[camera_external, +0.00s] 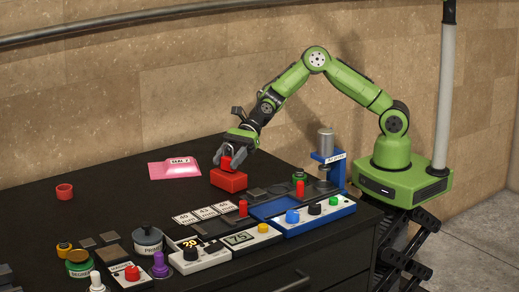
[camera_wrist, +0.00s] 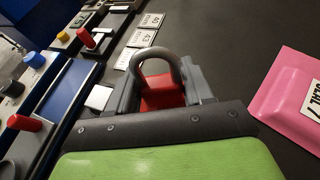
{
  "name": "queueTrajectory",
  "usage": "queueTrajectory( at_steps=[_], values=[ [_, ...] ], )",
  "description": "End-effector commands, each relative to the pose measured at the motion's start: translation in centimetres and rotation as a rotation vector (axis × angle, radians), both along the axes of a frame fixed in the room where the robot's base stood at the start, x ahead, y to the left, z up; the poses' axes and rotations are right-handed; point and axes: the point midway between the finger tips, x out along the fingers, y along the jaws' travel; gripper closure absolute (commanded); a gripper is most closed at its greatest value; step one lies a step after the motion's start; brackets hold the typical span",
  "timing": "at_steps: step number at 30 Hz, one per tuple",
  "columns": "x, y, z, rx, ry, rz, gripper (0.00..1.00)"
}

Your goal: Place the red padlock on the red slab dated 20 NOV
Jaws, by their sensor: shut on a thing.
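My gripper (camera_external: 225,160) is above the dark worktop, pointing down and shut on the red padlock (camera_external: 226,164). In the wrist view the padlock's grey shackle (camera_wrist: 153,54) arches beyond the fingers, with red showing between them. A red block (camera_external: 228,181) is directly under the fingers in the external view; I cannot tell whether it is part of the padlock or a separate slab. A pink-red slab (camera_external: 175,168) lies left of my gripper, its white label apparently reading "SCAL 7"; it also shows in the wrist view (camera_wrist: 285,95). No "20 NOV" date is legible.
A blue press (camera_external: 333,172) stands to the right. White number plates (camera_external: 203,213) and control boxes with buttons (camera_external: 314,217) line the front. The worktop between the ring and plates is mostly clear.

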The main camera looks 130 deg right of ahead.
Motion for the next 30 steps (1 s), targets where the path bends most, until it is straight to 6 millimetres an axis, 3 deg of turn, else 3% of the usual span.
queueTrajectory(
  at_steps=[10,11,15,25,30],
  values=[
    [0.0,0.0,-0.6,0.000,-0.002,-0.001,0.82],
    [0.0,0.0,-0.6,-0.002,-0.002,0.000,0.46],
    [0.0,0.0,-0.6,-0.002,-0.002,0.000,0.25],
    [0.0,0.0,-0.1,-0.003,-0.003,-0.001,0.24],
    [-3.1,-1.5,1.3,-0.002,-0.001,-0.007,0.24]
  ],
)
